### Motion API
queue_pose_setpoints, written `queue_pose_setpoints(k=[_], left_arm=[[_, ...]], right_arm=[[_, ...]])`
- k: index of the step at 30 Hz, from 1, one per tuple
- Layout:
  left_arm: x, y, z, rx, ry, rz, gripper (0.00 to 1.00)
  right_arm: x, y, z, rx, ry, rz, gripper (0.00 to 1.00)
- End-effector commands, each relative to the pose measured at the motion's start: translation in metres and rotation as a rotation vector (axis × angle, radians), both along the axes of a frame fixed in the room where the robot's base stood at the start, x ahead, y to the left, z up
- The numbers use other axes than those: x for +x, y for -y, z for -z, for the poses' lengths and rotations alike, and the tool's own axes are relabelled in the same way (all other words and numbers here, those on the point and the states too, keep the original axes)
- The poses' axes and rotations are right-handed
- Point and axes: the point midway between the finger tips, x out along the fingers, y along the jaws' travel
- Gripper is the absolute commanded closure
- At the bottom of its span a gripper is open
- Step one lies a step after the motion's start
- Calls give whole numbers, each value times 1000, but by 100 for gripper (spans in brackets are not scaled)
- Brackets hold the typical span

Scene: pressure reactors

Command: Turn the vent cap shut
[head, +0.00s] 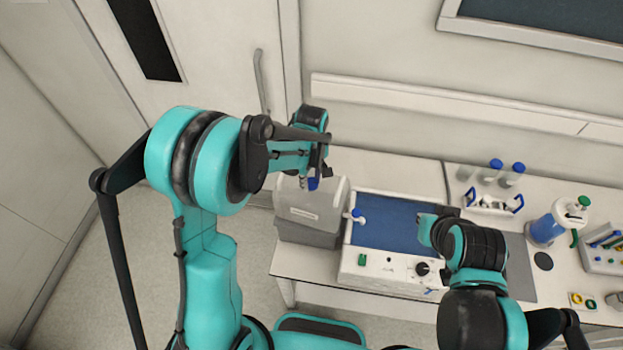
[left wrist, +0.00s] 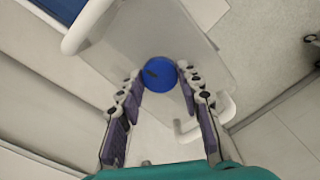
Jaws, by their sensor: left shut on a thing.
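The blue round vent cap (left wrist: 159,74) sits on top of a grey-white container (left wrist: 200,60) in the left wrist view, with a dark mark on its face. My left gripper (left wrist: 160,76) has one finger on each side of the cap and is shut on it. In the head view the left gripper (head: 315,178) is above the grey container (head: 310,212), and a bit of the blue cap (head: 313,184) shows below the fingers. The cap's thread is hidden. My right gripper (head: 427,228) is over the blue-topped device; its fingers are not clear.
A white device with a blue top (head: 385,228) and a knob (head: 423,268) stands right of the container. A rack with blue-capped tubes (head: 494,200) and a blue cylinder (head: 545,230) stand farther right. The wall is close behind.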

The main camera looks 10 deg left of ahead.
Motion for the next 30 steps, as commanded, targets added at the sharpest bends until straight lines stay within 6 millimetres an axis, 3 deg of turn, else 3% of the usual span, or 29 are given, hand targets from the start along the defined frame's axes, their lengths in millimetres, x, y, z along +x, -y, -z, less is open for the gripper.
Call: queue_pose_setpoints(k=[14,15,17,26,30], left_arm=[[0,0,0,0,0,0,94],[0,0,0,0,0,0,60],[0,0,0,0,0,0,44],[0,0,-1,0,0,0,44],[0,0,-11,0,0,0,44]], right_arm=[[0,0,0,0,0,0,100],[0,0,0,0,0,0,100],[0,0,0,0,0,0,100],[0,0,0,0,0,0,100],[0,0,0,0,0,0,100]])
